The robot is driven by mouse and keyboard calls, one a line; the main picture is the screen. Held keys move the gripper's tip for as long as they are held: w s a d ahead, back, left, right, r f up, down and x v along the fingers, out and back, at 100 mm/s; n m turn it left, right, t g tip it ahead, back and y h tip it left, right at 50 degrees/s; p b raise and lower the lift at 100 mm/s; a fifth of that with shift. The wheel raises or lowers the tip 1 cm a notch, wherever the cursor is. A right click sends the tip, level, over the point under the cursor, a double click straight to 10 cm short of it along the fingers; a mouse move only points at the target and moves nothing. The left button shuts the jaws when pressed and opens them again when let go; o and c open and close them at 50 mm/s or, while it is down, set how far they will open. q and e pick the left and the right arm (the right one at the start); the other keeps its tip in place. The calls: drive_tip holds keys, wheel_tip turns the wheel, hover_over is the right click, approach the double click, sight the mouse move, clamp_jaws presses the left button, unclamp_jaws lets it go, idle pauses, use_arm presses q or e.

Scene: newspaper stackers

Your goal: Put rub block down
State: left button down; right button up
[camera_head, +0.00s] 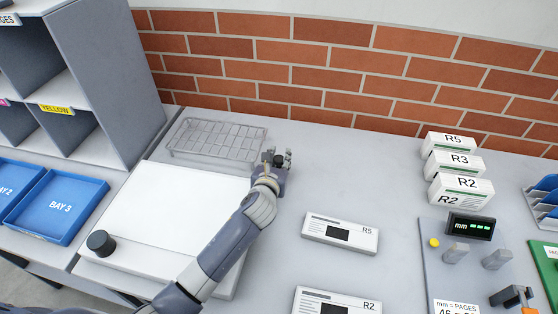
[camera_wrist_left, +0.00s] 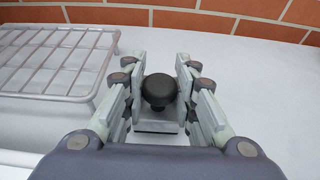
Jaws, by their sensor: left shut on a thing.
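In the head view my left gripper (camera_head: 277,160) is over the grey table, just right of the wire rack (camera_head: 215,139). The fingers hide most of the block there. I cannot tell whether its underside touches the table. My right gripper is not in view.
A white board (camera_head: 170,215) with a black knob (camera_head: 101,243) lies left of my forearm. White R5 (camera_head: 340,233) and R2 (camera_head: 335,302) blocks lie to the right. Labelled blocks (camera_head: 455,160) stand farther right by a gauge panel (camera_head: 470,228). A brick wall (camera_head: 330,60) is behind.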

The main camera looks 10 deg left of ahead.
use_arm(q)
drive_tip(key=shift+f, duration=0.55)
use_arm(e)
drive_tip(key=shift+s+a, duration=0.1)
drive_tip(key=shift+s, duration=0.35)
use_arm(q)
drive_tip(key=c, duration=1.7)
unclamp_jaws()
drive_tip(key=shift+f, duration=0.25)
drive_tip(key=o, duration=0.4)
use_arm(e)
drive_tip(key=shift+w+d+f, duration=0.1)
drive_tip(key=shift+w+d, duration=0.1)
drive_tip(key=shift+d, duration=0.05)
use_arm(q)
drive_tip(key=shift+r, duration=0.1)
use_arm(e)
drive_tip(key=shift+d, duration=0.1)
